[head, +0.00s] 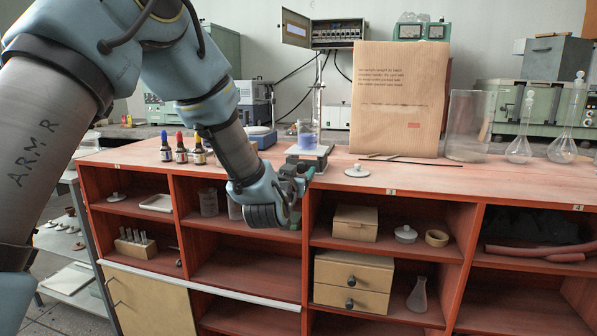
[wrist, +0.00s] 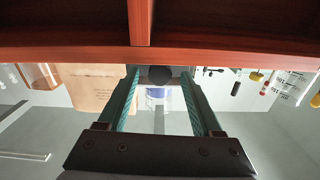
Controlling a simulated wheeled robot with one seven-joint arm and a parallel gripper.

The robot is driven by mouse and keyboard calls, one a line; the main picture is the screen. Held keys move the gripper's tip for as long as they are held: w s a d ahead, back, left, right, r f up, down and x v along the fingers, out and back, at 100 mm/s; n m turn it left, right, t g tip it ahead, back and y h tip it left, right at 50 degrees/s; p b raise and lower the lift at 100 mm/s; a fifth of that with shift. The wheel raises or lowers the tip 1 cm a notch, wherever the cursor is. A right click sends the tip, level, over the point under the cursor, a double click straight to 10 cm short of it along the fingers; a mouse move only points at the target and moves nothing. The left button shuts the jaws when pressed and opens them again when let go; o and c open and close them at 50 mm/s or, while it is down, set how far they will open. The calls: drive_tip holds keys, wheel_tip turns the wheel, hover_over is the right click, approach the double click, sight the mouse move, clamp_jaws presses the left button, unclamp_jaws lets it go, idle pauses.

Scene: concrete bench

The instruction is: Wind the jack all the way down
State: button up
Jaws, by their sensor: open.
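The jack (head: 309,155) stands near the front edge of the red bench top, largely hidden behind my gripper in the head view. A glass beaker of blue liquid (head: 308,135) stands on its plate; the blue also shows in the wrist view (wrist: 158,95). My gripper (head: 301,170) is at the bench edge in front of the jack. In the upside-down wrist view, its two teal fingers (wrist: 159,78) are apart. A round black knob (wrist: 160,73) shows between the fingertips, with gaps visible on both sides. I cannot tell how far the jack is raised.
A brown paper bag (head: 398,100) stands behind the jack to the right. Small dropper bottles (head: 182,149) stand to the left. A lid (head: 358,171) lies right of my gripper. The front edge of the bench top (head: 440,183) lies over open shelves.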

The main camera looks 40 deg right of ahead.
clamp_jaws()
idle(0.4)
drive_tip(key=shift+f+n+b, duration=0.15)
drive_tip(key=shift+n+b, duration=0.15)
drive_tip(key=shift+b, duration=0.1)
drive_tip(key=n+b, duration=0.2)
drive_tip(key=shift+n+b, duration=1.45)
drive_tip(key=shift+n, duration=0.35)
unclamp_jaws()
